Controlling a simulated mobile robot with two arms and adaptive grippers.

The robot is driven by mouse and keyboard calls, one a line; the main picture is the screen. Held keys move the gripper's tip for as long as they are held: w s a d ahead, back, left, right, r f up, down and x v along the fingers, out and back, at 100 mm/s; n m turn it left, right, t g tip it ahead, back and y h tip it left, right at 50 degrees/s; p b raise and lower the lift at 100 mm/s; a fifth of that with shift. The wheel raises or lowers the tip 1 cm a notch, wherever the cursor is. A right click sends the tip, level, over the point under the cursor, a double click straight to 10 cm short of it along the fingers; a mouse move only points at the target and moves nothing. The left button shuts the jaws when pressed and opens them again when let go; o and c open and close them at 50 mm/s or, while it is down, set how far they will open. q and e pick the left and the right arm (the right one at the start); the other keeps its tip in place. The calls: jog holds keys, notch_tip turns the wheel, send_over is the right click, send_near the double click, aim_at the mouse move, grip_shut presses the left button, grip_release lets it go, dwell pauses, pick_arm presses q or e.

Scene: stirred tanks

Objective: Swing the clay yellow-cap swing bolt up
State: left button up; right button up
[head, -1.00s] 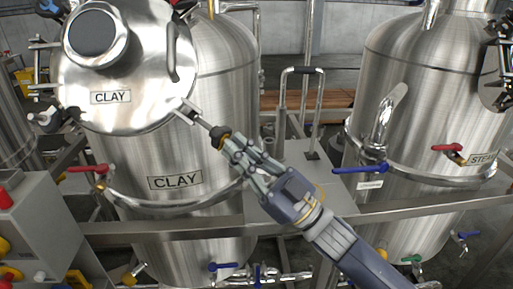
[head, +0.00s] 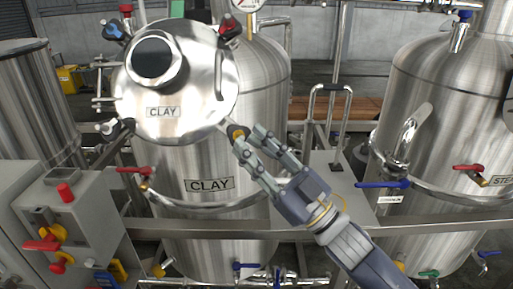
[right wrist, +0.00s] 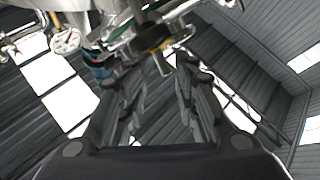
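The steel clay tank (head: 230,150) has a round lid (head: 200,90) labelled CLAY. The yellow-cap swing bolt (head: 236,132) is at the lid's lower right edge, its dark and yellow cap close to the rim. Most of its rod is hidden in the head view. My right gripper (head: 249,140) is just below and right of the cap, with its fingers spread apart. In the right wrist view, the yellow cap (right wrist: 150,52) is beyond the spread fingers (right wrist: 155,85); I cannot tell whether they touch it. My left gripper is not in view.
A red-capped bolt (head: 230,27) and a blue-capped bolt (head: 114,30) sit at the lid's upper rim. A steel rail (head: 420,226) crosses in front. A control box (head: 75,215) stands left, and a second tank (head: 440,110) stands right.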

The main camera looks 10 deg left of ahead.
jog(key=shift+f, duration=0.15)
jog(key=shift+a, duration=0.1)
jog(key=v, duration=1.2)
